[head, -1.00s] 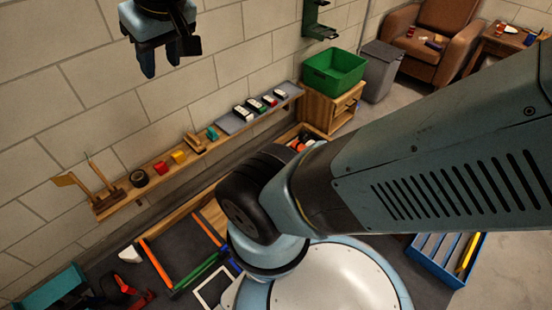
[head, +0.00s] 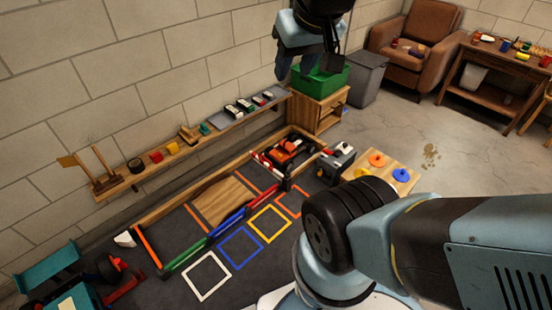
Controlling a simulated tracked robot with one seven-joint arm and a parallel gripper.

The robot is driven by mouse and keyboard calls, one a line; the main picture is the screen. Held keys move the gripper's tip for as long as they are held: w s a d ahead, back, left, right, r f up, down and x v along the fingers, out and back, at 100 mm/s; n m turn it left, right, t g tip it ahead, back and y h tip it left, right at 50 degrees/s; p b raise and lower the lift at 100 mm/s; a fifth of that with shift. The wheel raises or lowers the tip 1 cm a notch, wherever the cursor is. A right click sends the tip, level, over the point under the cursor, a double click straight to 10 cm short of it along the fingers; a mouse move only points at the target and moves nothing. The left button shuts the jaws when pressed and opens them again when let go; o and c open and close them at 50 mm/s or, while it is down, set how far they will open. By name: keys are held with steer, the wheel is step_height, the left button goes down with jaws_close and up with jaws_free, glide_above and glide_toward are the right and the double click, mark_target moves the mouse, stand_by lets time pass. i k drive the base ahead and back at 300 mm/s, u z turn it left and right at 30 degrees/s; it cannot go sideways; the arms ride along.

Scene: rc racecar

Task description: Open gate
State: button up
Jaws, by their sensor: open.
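An orange and black toy racecar (head: 290,147) sits in a wood-edged bay at the far end of the dark mat. A low red and white bar (head: 264,165) stands at the bay's near left side, beside dark posts; it looks like the gate, and I cannot tell how it is hinged. Green (head: 186,254) and blue (head: 229,221) bars continue the line toward the lower left. My gripper (head: 296,66) is open and empty, pointing down high in the picture, in front of the green bin and apart from the bar.
A wooden ramp board (head: 222,201) and coloured square outlines (head: 240,248) lie on the mat. A wall shelf (head: 160,163) holds small items. The green bin (head: 322,80) stands on a wooden cabinet (head: 318,112). A grey machine (head: 337,163) and a wooden block with rings (head: 385,170) stand right of the bay.

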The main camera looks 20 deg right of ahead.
mark_target(270, 167)
steer(key=z, duration=0.5)
steer(key=i, duration=1.2)
steer(key=u, duration=1.4)
steer(key=k, duration=0.65)
steer(key=z, duration=1)
